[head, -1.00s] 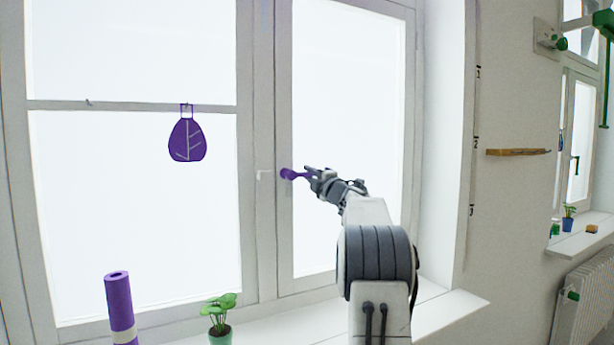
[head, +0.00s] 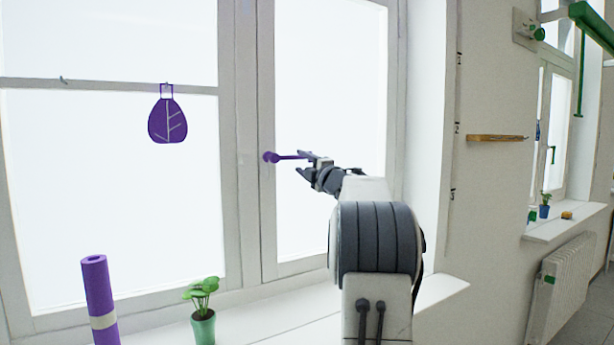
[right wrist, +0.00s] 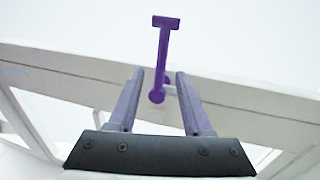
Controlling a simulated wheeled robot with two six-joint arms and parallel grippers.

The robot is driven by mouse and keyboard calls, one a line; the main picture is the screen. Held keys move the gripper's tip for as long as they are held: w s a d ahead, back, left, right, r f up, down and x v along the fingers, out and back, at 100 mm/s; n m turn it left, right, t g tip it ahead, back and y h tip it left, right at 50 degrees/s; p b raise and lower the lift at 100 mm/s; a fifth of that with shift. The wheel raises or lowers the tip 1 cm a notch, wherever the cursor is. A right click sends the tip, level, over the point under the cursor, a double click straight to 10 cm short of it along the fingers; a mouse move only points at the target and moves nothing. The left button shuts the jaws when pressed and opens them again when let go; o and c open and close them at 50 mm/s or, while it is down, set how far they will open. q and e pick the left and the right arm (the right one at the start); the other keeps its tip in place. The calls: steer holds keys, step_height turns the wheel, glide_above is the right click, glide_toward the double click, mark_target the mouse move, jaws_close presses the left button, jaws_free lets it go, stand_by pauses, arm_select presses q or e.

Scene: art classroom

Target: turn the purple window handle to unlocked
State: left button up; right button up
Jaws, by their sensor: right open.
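The purple window handle (head: 286,156) is on the frame of the right window sash. In the head view its round end is at the left and its bar points right, about level. My right gripper (head: 305,164) is at the bar's right end, with its jaws open. In the right wrist view the handle (right wrist: 163,55) shows as a bar with a short crosspiece at the top and a round lower end. That round end appears between the spread fingers of my right gripper (right wrist: 156,88), with gaps on both sides. Contact cannot be told. My left gripper is out of view.
A purple leaf ornament (head: 168,120) hangs from a bar across the left pane. A purple roll (head: 100,300) and a potted plant (head: 203,310) stand below the window. A wooden shelf (head: 497,138) is on the right wall, above a radiator (head: 560,300).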

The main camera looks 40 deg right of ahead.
steer(key=shift+b+v, duration=0.5)
steer(key=shift+v, duration=1.55)
steer(key=shift+w+a, duration=0.1)
steer(key=shift+a, duration=0.05)
